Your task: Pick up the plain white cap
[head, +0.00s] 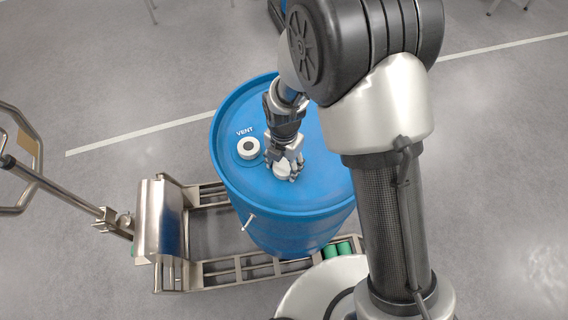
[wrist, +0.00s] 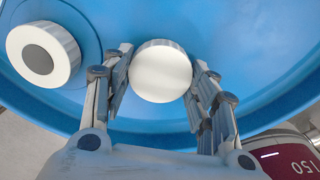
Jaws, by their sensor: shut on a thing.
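The plain white cap (head: 282,171) is at the top of the blue drum (head: 310,190) in the head view, partly hidden by my gripper. In the wrist view the cap (wrist: 160,72) shows as a plain white disc with a ribbed side. My gripper (head: 285,168) points down over the drum top. Its two fingers (wrist: 160,80) are on both sides of the cap and shut on it. I cannot tell whether the cap touches the drum top.
A second white cap with a grey centre (head: 249,148) sits beside the word VENT, left of my gripper. A steel pallet truck (head: 160,220) surrounds the drum's base at the left. The drum has a raised rim (head: 222,170). Grey floor lies around.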

